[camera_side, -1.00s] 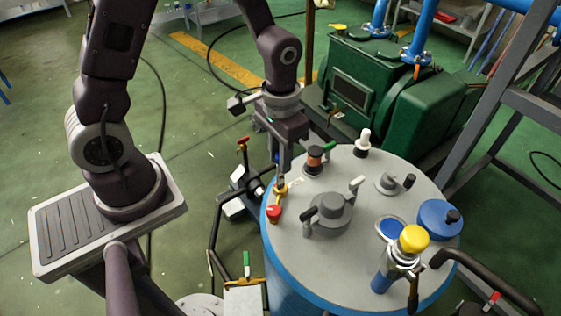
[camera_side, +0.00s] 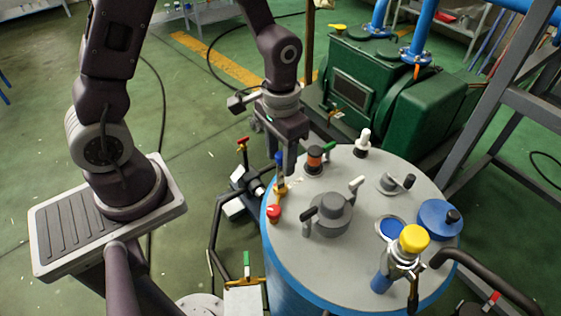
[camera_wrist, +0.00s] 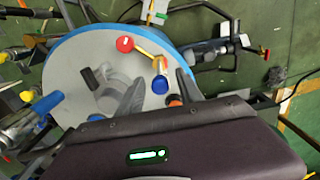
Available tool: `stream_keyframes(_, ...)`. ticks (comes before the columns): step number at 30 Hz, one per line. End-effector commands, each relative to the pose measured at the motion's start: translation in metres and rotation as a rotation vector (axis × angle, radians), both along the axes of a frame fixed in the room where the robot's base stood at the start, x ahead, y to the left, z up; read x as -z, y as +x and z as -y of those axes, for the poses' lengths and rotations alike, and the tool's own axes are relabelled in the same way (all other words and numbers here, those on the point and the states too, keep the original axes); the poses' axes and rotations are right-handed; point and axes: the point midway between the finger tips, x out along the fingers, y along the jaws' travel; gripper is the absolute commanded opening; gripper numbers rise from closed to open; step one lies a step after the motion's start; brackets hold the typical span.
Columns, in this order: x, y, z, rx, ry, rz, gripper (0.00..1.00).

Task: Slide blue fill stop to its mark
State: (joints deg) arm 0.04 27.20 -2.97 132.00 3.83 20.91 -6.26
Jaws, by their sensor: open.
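The small blue stop (camera_side: 279,159) stands upright at the rear-left edge of the grey vessel lid, at the far end of a yellow fitting (camera_side: 279,188). In the wrist view the blue stop (camera_wrist: 160,86) shows beside the yellow bar (camera_wrist: 146,50), with a red knob (camera_wrist: 124,44) at the bar's other end. A grey finger (camera_wrist: 184,86) shows right of the stop in the wrist view. The mark cannot be made out.
The lid (camera_side: 310,262) carries a grey central handle (camera_side: 329,212), an orange-and-black fitting (camera_side: 315,160), a white-topped knob (camera_side: 363,140) and a yellow-capped blue valve (camera_side: 412,240). A green machine (camera_side: 360,85) stands behind. Free space lies above the lid.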

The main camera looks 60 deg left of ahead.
Motion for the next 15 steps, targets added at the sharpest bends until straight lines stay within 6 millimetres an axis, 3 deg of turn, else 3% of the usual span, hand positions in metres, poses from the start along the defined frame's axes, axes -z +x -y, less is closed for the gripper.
stream_keyframes(15,-0.054,0.001,0.000,-0.001,0.000,0.004,0.43)
